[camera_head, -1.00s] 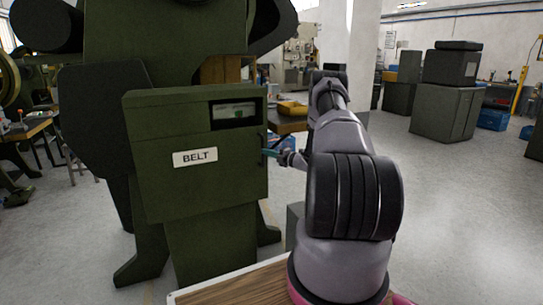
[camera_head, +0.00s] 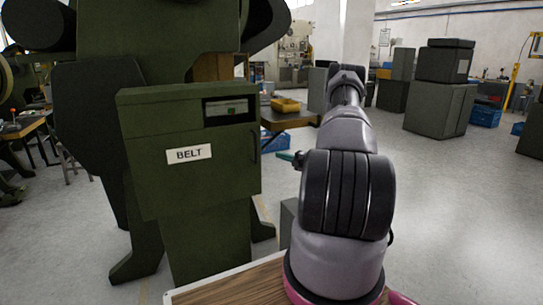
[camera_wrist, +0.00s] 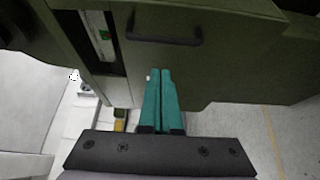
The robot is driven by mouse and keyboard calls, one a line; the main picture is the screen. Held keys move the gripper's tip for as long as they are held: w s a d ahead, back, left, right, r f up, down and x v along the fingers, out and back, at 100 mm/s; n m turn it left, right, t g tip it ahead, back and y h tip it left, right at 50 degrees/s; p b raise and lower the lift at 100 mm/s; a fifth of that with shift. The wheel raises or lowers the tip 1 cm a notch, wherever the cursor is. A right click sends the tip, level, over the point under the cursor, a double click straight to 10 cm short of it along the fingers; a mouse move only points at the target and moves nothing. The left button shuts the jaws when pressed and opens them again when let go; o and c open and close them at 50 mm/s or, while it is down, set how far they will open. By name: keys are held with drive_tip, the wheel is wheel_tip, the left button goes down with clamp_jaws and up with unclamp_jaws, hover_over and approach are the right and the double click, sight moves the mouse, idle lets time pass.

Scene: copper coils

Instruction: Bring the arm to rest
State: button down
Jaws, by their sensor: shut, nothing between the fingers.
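My gripper (camera_head: 287,156) shows small at the right of the dark green machine cabinet (camera_head: 165,215), partly hidden by my own arm. In the wrist view its two teal fingers (camera_wrist: 161,72) are together with nothing between them. They point toward the green cabinet front, below a dark bar handle (camera_wrist: 165,41). A gap shows between fingertips and cabinet in the head view. My arm is bent and reaches forward from the base.
The cabinet bears a white BELT label (camera_head: 189,154) and a dark window slot (camera_head: 230,110). A table with a yellow tray (camera_head: 286,105) stands behind. Grey cabinets (camera_head: 440,108) and blue crates (camera_head: 485,116) stand back right. The floor at right is open.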

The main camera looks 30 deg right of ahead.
drive_tip(key=w+r+m+h, duration=0.4)
drive_tip(key=w+r+m, duration=0.1)
drive_tip(key=r, duration=0.8)
drive_tip(key=s+a+r+m+g+h, duration=0.1)
drive_tip(key=a+r+m+h, duration=0.15)
drive_tip(key=r, duration=0.55)
drive_tip(key=s+a+r+m+g+h, duration=0.1)
drive_tip(key=r+m+h, duration=0.1)
drive_tip(key=r+m, duration=0.35)
drive_tip(key=s+a+r+m+g+h, duration=0.2)
drive_tip(key=s+a+r+m, duration=0.3)
drive_tip(key=s+a+r, duration=0.5)
drive_tip(key=s+a+m+g+y, duration=0.1)
drive_tip(key=s+a+m, duration=0.2)
drive_tip(key=s, duration=0.8)
drive_tip(key=s+a+m+g+y, duration=0.2)
drive_tip(key=s+a+m, duration=0.1)
drive_tip(key=s+a, duration=0.5)
drive_tip(key=s+a+r+m+g+y, duration=0.1)
drive_tip(key=s+a, duration=0.4)
drive_tip(key=s, duration=1)
drive_tip(key=shift+a+m+g+y, duration=0.15)
drive_tip(key=shift+m+g+y, duration=0.35)
drive_tip(key=shift+m, duration=0.7)
drive_tip(key=shift+r, duration=0.1)
